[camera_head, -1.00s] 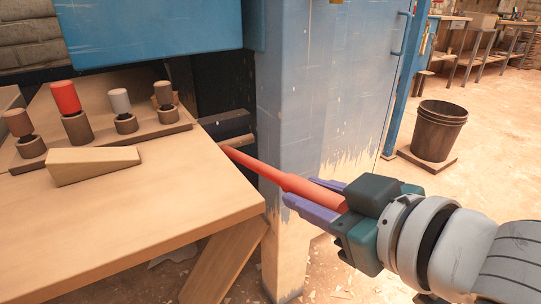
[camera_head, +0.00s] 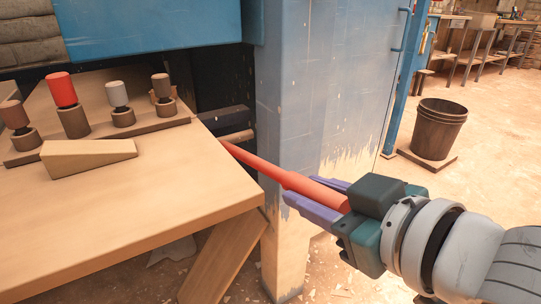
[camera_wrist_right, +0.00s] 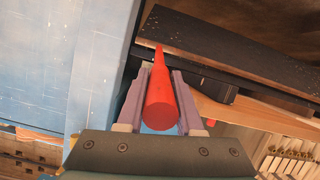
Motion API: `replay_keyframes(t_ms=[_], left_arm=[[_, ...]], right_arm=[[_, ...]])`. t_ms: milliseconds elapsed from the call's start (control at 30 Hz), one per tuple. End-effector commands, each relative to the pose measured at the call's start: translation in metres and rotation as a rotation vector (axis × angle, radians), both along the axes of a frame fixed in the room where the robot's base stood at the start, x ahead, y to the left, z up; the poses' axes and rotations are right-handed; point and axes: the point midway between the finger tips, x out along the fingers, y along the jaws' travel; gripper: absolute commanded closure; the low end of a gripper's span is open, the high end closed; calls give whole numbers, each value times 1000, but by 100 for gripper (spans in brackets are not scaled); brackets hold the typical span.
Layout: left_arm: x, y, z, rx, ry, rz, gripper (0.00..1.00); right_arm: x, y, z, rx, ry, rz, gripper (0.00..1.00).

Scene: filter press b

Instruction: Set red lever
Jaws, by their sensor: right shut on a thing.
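The red lever (camera_head: 285,178) is a long red rod. It runs from the dark gap beside the wooden table out to the right, sloping down toward its thick handle end. My right gripper (camera_head: 328,197) is shut on the handle, with one purple finger on each side. In the right wrist view the lever (camera_wrist_right: 160,95) lies between the two fingers of my right gripper (camera_wrist_right: 159,105) and points away toward the dark opening. The lever's far end is hidden in the gap by the table edge. My left gripper is not in view.
A wooden table (camera_head: 150,215) at the left carries a wedge block (camera_head: 90,157) and several knobs, one red (camera_head: 62,90). A blue metal cabinet (camera_head: 320,90) stands behind the lever. A dark bucket (camera_head: 438,130) stands on the floor at the right, where the floor is mostly clear.

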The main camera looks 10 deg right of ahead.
Motion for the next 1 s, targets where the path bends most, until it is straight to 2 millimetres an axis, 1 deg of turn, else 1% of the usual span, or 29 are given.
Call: replay_keyframes(t_ms=[33, 167, 267, 400, 600, 700, 800, 900, 1000], left_arm=[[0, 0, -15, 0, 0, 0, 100], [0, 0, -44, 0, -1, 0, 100], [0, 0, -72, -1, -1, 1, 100], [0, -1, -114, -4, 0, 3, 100], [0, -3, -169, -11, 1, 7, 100], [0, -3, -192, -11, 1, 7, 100], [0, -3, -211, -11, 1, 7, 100], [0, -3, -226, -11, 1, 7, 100], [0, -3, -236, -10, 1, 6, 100]], right_arm=[[-2, 0, -13, 6, -12, 0, 100], [-5, -1, -35, 25, -61, -1, 100], [-7, -3, -55, 43, -111, -3, 100], [-9, -4, -84, 72, -189, -4, 100], [-8, -4, -120, 110, -298, -4, 100], [-7, -3, -134, 127, -345, -5, 100], [-5, -3, -145, 141, -387, -5, 100], [-3, -2, -154, 154, -419, -4, 100], [-1, -1, -160, 161, -443, -4, 100]])
